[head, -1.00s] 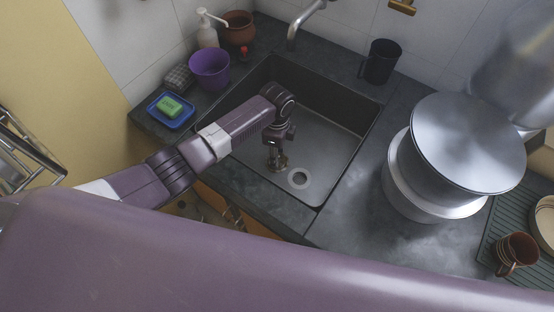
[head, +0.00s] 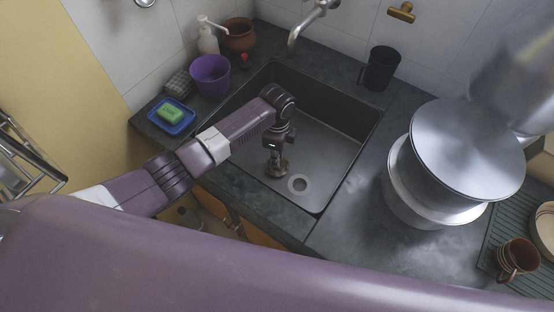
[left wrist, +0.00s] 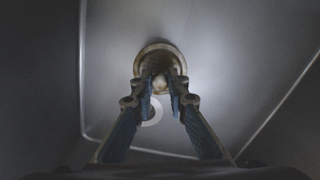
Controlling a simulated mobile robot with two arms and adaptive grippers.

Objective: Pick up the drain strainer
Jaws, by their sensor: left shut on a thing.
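The drain strainer (left wrist: 160,48) is a small round brass-coloured piece with a pale knob in its middle. In the left wrist view it lies between my fingertips. In the head view it shows as a brownish piece (head: 277,172) low in the sink, partly hidden by my gripper. My left gripper (head: 277,162) points down into the sink and is shut on the strainer. In the left wrist view its two blue-padded fingers (left wrist: 163,80) close in on the knob. I cannot tell whether the strainer touches the sink floor. My right gripper is not in view.
The drain hole's pale ring (head: 300,184) is just right of the gripper. The dark sink (head: 335,150) has walls all round and a tap (head: 305,22) behind. A black mug (head: 381,68), purple cup (head: 210,76) and large steel canister (head: 467,150) stand on the counter.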

